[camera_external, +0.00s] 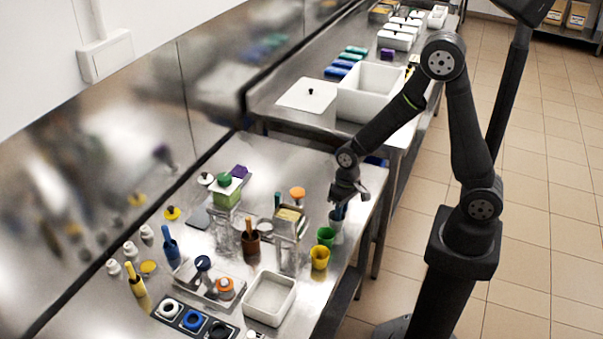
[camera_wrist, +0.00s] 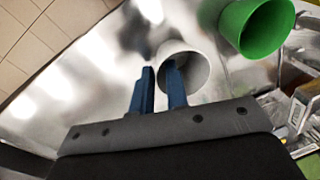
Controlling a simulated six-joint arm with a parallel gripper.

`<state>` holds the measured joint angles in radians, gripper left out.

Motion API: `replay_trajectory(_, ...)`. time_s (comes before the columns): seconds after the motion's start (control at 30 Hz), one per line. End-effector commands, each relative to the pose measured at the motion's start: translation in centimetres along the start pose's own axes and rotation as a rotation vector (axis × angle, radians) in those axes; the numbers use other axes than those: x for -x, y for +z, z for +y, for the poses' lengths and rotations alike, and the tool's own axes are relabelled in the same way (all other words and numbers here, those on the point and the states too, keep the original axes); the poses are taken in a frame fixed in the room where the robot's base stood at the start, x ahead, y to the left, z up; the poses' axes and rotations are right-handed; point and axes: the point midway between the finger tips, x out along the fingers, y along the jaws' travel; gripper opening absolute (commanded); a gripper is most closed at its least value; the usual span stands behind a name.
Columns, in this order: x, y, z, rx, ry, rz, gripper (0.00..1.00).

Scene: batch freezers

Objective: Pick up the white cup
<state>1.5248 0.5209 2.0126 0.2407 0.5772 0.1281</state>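The white cup (camera_wrist: 196,72) stands on the steel table, its mouth toward the camera in the wrist view. In the external view the white cup (camera_external: 336,226) is partly hidden below my gripper (camera_external: 341,208), behind the green cup (camera_external: 326,237). In the wrist view my gripper (camera_wrist: 160,68) has its two blue fingers apart. The right finger overlaps the cup's mouth and the left finger is outside its left rim, so the rim lies between them. I cannot tell whether the fingers touch the wall.
The green cup (camera_wrist: 257,26) is close to the right of the white cup in the wrist view. A yellow cup (camera_external: 320,258) and a clear container (camera_external: 289,240) stand nearby. The table edge is close, with bare steel (camera_wrist: 70,85) on the left in the wrist view.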

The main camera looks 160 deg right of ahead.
Motion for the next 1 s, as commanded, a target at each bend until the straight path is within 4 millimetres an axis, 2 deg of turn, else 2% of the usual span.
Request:
replay_trajectory(0.07, 0.0, 0.0, 0.0, 0.000, 0.000, 0.000, 0.00)
replay_trajectory(0.63, 0.6, 0.0, -0.1, 0.000, -0.001, 0.002, 0.00)
replay_trajectory(0.77, 1.8, -0.1, -0.3, 0.002, -0.001, 0.003, 0.00)
replay_trajectory(0.93, 4.3, -0.1, -0.7, 0.001, -0.002, 0.006, 0.00)
replay_trajectory(1.0, 5.4, 0.1, 1.1, -0.006, -0.001, 0.005, 0.00)
